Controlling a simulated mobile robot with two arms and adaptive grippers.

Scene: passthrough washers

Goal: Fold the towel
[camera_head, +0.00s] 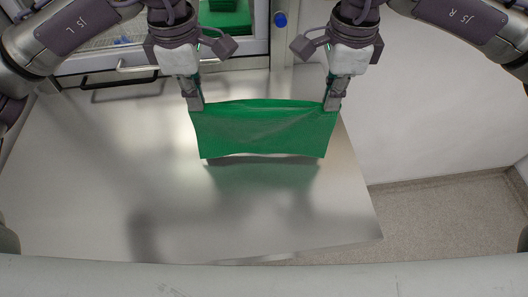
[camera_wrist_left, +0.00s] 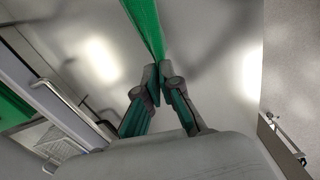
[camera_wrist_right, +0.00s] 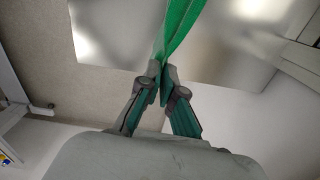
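A green towel (camera_head: 264,135) is stretched between my two grippers near the back of the steel table. It hangs down with its lower edge near the table top, and a soft reflection lies below it. My left gripper (camera_head: 195,104) is shut on the towel's upper left corner. The left wrist view shows the fingertips (camera_wrist_left: 160,72) pinching the green cloth (camera_wrist_left: 146,25). My right gripper (camera_head: 333,102) is shut on the upper right corner. The right wrist view shows its fingertips (camera_wrist_right: 160,75) closed on the cloth (camera_wrist_right: 178,35).
The steel table (camera_head: 100,200) is bare in front and to the left. Behind it is a washer cabinet with a handle (camera_head: 135,68) and green cloth (camera_head: 225,18) inside. A white wall (camera_head: 420,110) and open floor (camera_head: 450,215) lie to the right.

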